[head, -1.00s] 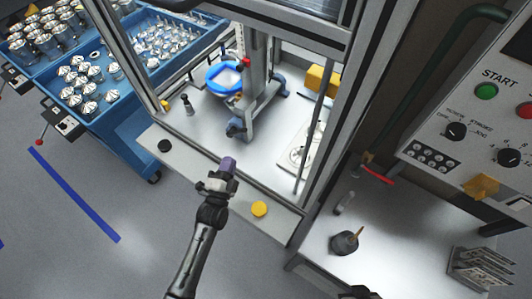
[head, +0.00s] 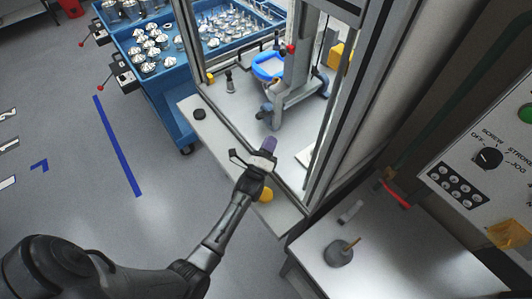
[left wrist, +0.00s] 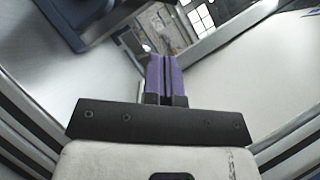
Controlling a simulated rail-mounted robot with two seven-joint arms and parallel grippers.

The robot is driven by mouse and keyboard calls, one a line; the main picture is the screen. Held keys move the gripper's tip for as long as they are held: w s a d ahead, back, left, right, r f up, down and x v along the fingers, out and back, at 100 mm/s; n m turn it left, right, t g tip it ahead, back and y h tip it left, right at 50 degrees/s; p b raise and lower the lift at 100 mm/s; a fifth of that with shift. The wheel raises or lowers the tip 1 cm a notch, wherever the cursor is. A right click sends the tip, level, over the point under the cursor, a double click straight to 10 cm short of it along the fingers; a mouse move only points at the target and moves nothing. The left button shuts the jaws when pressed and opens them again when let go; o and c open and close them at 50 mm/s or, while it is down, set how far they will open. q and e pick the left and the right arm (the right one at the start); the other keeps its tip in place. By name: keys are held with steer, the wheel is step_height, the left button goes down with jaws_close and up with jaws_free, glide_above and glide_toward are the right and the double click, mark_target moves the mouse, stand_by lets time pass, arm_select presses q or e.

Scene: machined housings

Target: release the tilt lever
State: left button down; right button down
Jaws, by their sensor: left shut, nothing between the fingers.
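Two levers with red knobs stick out from dark boxes on the left ends of the blue parts trolleys: the nearer lever (head: 111,85) and the farther lever (head: 82,43). No label marks either as the tilt lever. My left gripper (head: 269,146) is shut and empty at the front opening of the machine cell, to the right of both levers and well apart from them. Its purple fingers also show pressed together in the left wrist view (left wrist: 165,76). My right gripper is not in view.
The blue trolley (head: 166,92) holds several metal parts. The cell's front ledge carries a black button (head: 199,114) and a yellow button (head: 266,195), partly behind my left arm. A blue ring-shaped part (head: 269,67) stands inside.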

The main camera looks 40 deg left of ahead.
mark_target(267, 114)
arm_select(q)
steer(key=x, duration=0.3)
steer(key=shift+w+r, duration=0.1)
steer(key=shift+w+a+r+p, duration=0.25)
steer(key=shift+w+a+r, duration=0.05)
steer(key=shift+a+r, duration=0.35)
steer(key=shift+w+a+r+p, duration=0.25)
steer(key=shift+a+r, duration=0.3)
steer(key=shift+a, duration=0.1)
